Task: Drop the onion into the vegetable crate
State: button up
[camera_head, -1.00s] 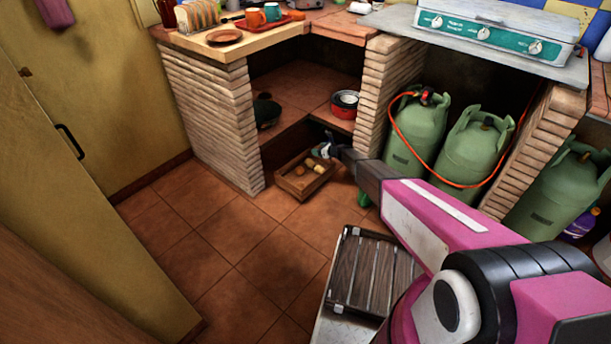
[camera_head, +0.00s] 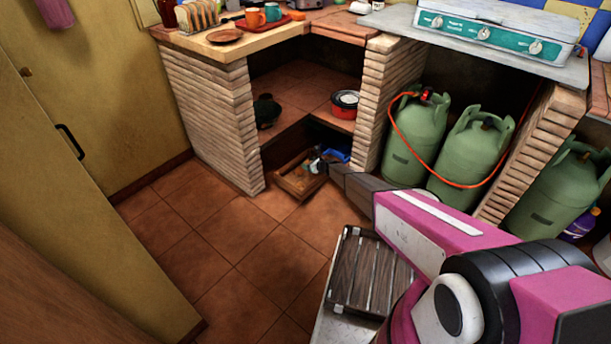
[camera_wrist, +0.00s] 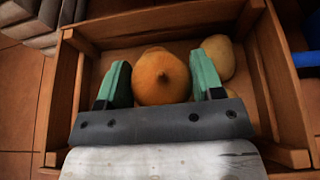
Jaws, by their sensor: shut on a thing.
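The brown onion (camera_wrist: 161,76) sits between the two green fingers of my gripper (camera_wrist: 162,85) in the wrist view, with a finger close on each side. The wooden vegetable crate (camera_wrist: 284,80) surrounds this view below the onion. A pale potato-like vegetable (camera_wrist: 218,55) lies in the crate, right of the onion and partly hidden by a finger. In the head view the crate (camera_head: 291,190) stands on the floor before the lower opening of the counter, with my gripper (camera_head: 316,164) over its right part. The onion is too small to tell there.
A blue object (camera_head: 329,151) lies just behind my gripper and also shows at the right edge of the wrist view (camera_wrist: 307,59). Brick pillars (camera_head: 372,120) stand close to the crate. Green gas cylinders (camera_head: 415,140) stand right. The tiled floor at left is clear.

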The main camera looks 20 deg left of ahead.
jog(key=shift+f, duration=0.55)
jog(key=o, duration=1)
jog(key=v, duration=1)
jog(key=shift+s+d+r, duration=0.15)
jog(key=shift+d, duration=0.2)
jog(key=s+d+r+n+g+h, duration=0.1)
jog(key=s+d+r+n+h, duration=0.3)
jog(key=s+d+r+n, duration=0.3)
jog(key=s+d+r+n+g+h, duration=0.2)
jog(key=s+d+r+n, duration=0.6)
jog(key=s+d+r, duration=1)
jog(key=s+d+r+n+g+h, duration=0.2)
jog(key=s+d+r+n+h, duration=0.4)
jog(key=s+d+r, duration=0.7)
jog(key=shift+d+r+n, duration=0.25)
jog(key=shift+d+r, duration=0.05)
jog(key=shift+d, duration=1)
jog(key=shift+d+r+n, duration=0.3)
jog(key=shift+d+r, duration=0.05)
jog(key=shift+d, duration=0.95)
jog(key=shift+d+r+n, duration=0.25)
jog(key=shift+d+r, duration=0.05)
jog(key=shift+d, duration=1)
